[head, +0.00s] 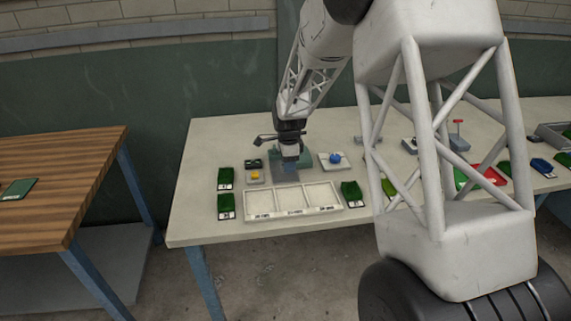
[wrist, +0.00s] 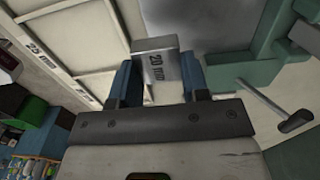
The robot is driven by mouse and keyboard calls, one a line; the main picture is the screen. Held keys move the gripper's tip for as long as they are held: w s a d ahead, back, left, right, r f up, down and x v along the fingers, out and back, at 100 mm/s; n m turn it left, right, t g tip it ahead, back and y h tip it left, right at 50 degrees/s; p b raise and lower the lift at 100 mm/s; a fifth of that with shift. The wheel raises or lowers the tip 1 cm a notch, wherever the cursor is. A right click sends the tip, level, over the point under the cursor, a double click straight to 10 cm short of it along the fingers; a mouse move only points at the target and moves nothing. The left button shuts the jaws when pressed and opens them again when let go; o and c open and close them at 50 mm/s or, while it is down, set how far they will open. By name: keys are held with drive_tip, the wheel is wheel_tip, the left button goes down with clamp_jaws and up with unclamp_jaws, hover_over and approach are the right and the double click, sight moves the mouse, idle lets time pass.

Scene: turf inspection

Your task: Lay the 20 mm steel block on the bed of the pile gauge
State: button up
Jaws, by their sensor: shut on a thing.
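The pile gauge (wrist: 262,72) is teal with a lever handle, to the right of the block in the wrist view. A flat grey plate, seemingly its bed (wrist: 208,18), lies beyond the block. In the head view my gripper (head: 290,161) is over the pile gauge (head: 274,158) and hides part of it. I cannot tell the gap between block and bed.
A white three-compartment tray (head: 292,213) with labels lies in front of the gauge. Green turf samples (head: 226,206) lie at both sides of it. A small tray with a blue object (head: 336,159) stands right of the gauge. A wooden table (head: 60,175) is at the left.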

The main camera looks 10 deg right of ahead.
drive_tip(key=shift+w+a+f, duration=0.1)
drive_tip(key=shift+w, duration=1.2)
drive_tip(key=shift+w+f, duration=0.1)
drive_tip(key=shift+w, duration=1.15)
drive_tip(key=shift+f, duration=0.1)
drive_tip(key=shift+f, duration=1.65)
drive_tip(key=shift+f, duration=0.15)
drive_tip(key=o, duration=1.1)
drive_tip(key=shift+r, duration=6.15)
